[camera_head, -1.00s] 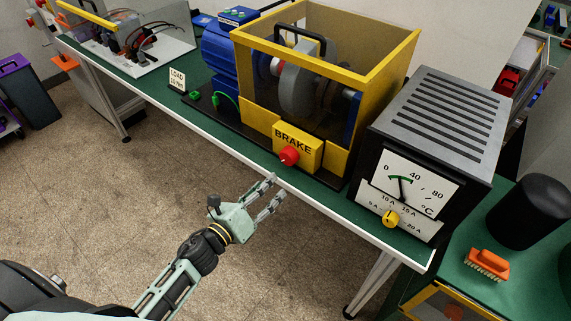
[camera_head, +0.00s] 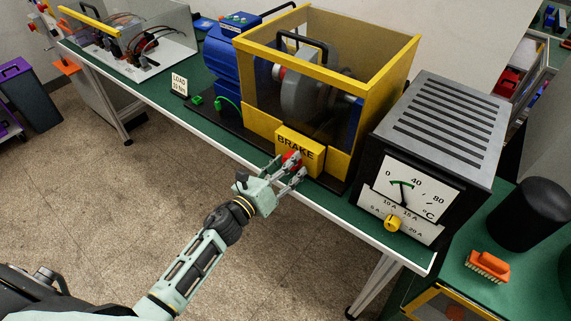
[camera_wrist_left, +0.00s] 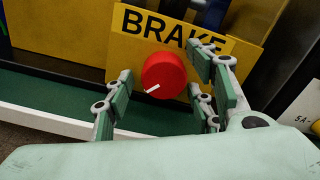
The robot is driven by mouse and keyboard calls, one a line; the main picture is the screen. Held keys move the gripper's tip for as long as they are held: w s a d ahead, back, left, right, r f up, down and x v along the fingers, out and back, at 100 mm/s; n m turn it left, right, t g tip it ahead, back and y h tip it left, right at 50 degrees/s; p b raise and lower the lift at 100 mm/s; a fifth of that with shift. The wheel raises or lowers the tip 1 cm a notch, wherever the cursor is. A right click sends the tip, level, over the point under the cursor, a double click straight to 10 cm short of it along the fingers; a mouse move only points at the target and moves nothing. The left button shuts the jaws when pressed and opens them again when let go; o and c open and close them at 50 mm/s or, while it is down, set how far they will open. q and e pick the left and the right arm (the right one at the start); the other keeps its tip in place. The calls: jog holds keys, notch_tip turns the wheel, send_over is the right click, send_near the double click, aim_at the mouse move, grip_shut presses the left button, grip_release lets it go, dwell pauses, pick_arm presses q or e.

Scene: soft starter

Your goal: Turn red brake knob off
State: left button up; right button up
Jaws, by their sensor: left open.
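The red brake knob (camera_wrist_left: 163,76) is on the front of the yellow box labelled BRAKE (camera_head: 312,157). Its white pointer line points to the lower left in the left wrist view. In the head view the knob (camera_head: 291,158) is partly hidden by my fingers. My left gripper (camera_head: 288,170) is open, with its fingers on either side of the knob. In the left wrist view the left gripper (camera_wrist_left: 160,98) has one finger at left and two at right, with the knob between them. I cannot tell whether any finger touches it. My right gripper is not in view.
The black meter box (camera_head: 430,150) with a yellow knob (camera_head: 392,223) stands to the right. A yellow-framed clear guard (camera_head: 330,50) rises behind the brake box. An orange brush (camera_head: 488,265) lies at lower right. The floor in front of the bench is clear.

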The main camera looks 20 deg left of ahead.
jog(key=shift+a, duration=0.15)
pick_arm(q)
jog(key=c, duration=1.1)
jog(key=shift+o, duration=0.2)
jog(key=shift+a, duration=0.1)
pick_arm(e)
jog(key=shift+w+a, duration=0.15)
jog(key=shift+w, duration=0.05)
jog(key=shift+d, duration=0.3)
pick_arm(q)
jog(key=shift+n, duration=0.4)
